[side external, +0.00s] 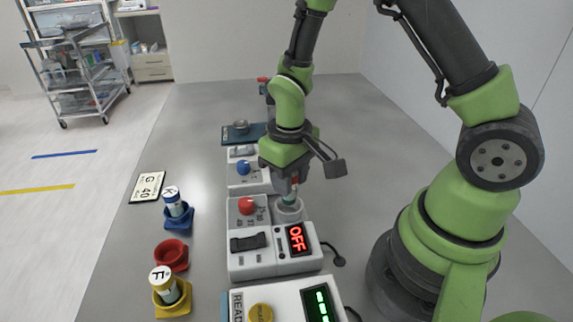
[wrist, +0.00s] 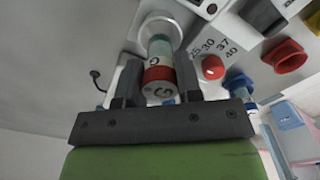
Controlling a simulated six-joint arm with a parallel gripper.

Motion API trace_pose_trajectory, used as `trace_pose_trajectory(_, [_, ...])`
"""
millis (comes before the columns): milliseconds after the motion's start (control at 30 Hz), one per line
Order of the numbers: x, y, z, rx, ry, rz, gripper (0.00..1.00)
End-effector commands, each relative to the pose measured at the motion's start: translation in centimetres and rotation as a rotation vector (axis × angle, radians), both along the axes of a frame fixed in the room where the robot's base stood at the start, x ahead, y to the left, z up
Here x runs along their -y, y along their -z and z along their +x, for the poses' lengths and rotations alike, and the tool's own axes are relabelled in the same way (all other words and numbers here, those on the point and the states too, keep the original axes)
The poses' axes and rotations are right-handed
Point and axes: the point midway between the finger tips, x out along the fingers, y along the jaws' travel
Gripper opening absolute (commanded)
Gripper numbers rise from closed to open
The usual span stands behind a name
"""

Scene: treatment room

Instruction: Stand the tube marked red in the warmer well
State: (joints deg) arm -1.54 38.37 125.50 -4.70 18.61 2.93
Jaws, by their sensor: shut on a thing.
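The tube marked red (wrist: 158,75) has a red band and the letter G on its end in the wrist view. My gripper (wrist: 160,88) is shut on it, one finger on each side. The tube's far end is lined up with the warmer well (wrist: 160,28) and meets its mouth; how deep it sits is hidden. In the side view my gripper (side external: 292,185) is low over the well (side external: 289,211), with the tube upright. The warmer (side external: 245,262) has a red dial (side external: 246,205), a black switch (side external: 248,242) and a display reading OFF (side external: 296,239).
A blue holder (side external: 179,222) with tube K, an empty red holder (side external: 172,256) and a yellow holder (side external: 172,309) with tube F stand at left. A card (side external: 147,187) reads G 40. A unit with a blue knob (side external: 243,168) stands behind; another with a yellow button (side external: 260,313) is in front.

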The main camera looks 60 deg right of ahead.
Motion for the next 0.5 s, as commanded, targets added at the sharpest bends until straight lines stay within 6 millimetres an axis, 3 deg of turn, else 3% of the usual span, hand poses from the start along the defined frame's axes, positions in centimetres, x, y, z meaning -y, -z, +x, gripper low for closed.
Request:
trace_pose_trajectory(200, [0.0, 1.8, 0.0, -0.001, 0.0, 0.0, 0.1])
trace_pose_trajectory(500, [0.0, 2.3, 0.0, 0.001, 0.0, 0.0, 0.1])
